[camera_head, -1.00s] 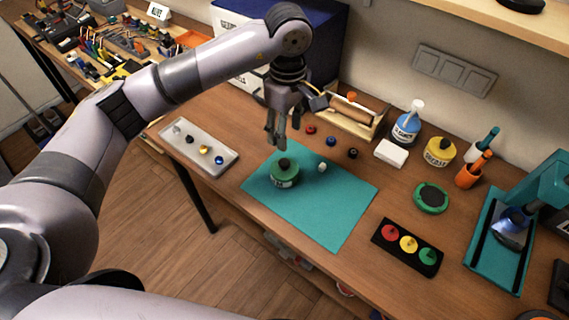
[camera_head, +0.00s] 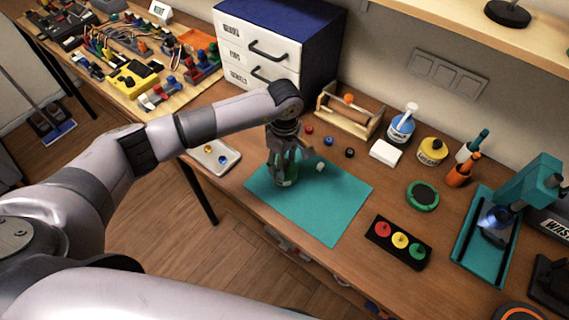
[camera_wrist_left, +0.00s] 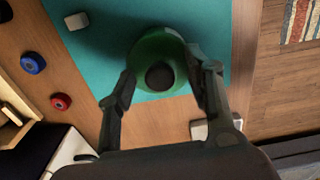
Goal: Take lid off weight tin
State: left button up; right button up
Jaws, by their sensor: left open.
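The weight tin (camera_head: 287,181) stands upright on the teal mat (camera_head: 325,208), mostly hidden behind my left gripper in the head view. Its round green lid (camera_wrist_left: 172,49) with a dark knob (camera_wrist_left: 160,76) shows from above in the left wrist view. My left gripper (camera_head: 284,170) is over the tin and open. In the wrist view its two fingers (camera_wrist_left: 160,84) stand on either side of the lid and knob. I cannot tell whether the fingers touch the lid. My right gripper is not in view.
A small white block (camera_head: 319,167) lies on the mat close to the tin. A white tray (camera_head: 232,163) lies left of the mat, partly behind my arm. Red, blue and black knobs (camera_head: 329,141) lie behind it. A dark strip with coloured discs (camera_head: 399,241) lies right. The mat's front is clear.

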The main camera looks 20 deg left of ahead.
pick_arm(q)
grip_shut()
dwell(0.6)
